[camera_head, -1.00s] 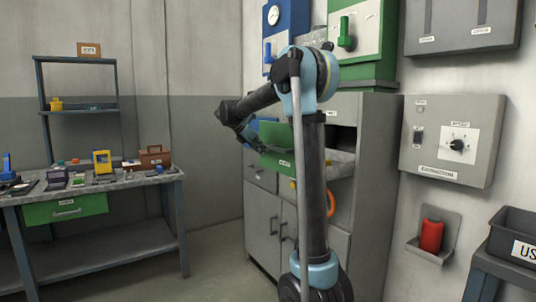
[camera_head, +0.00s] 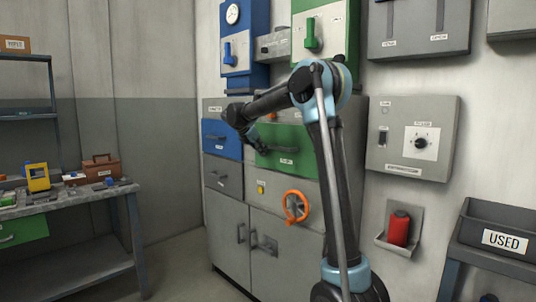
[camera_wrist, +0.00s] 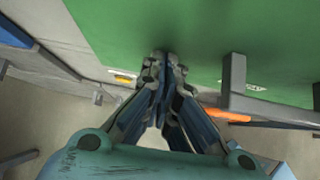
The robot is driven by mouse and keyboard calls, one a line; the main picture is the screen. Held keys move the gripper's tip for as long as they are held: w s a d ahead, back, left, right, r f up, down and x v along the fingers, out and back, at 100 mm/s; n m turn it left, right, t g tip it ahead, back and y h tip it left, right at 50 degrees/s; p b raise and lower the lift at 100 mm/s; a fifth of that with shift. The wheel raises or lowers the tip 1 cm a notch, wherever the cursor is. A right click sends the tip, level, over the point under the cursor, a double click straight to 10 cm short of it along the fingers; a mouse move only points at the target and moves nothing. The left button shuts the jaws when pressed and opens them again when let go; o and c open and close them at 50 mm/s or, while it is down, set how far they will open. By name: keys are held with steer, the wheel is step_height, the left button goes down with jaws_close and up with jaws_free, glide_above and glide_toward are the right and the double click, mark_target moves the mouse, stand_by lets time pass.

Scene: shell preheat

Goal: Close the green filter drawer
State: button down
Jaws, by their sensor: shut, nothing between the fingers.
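The green filter drawer (camera_head: 283,138) is in the grey cabinet, right of a blue drawer (camera_head: 221,138). Its front looks flush or nearly flush with the cabinet face; part of it is hidden behind my arm. My gripper (camera_head: 262,147) is at the left part of this front. In the wrist view the green front (camera_wrist: 200,25) fills the top, and my shut, empty fingers (camera_wrist: 163,60) point at it, their tips at or very near its surface. The drawer's grey handle (camera_wrist: 234,78) is right of the fingers.
An orange handwheel (camera_head: 296,206) and cabinet doors (camera_head: 272,250) are below the drawers. A grey control box (camera_head: 412,137) and a red cylinder in a holder (camera_head: 398,229) are on the right wall. A workbench (camera_head: 95,191) is at left; floor between is clear.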

steer(key=shift+w+d, duration=0.25)
steer(key=shift+w+d+r, duration=0.1)
stand_by(0.3)
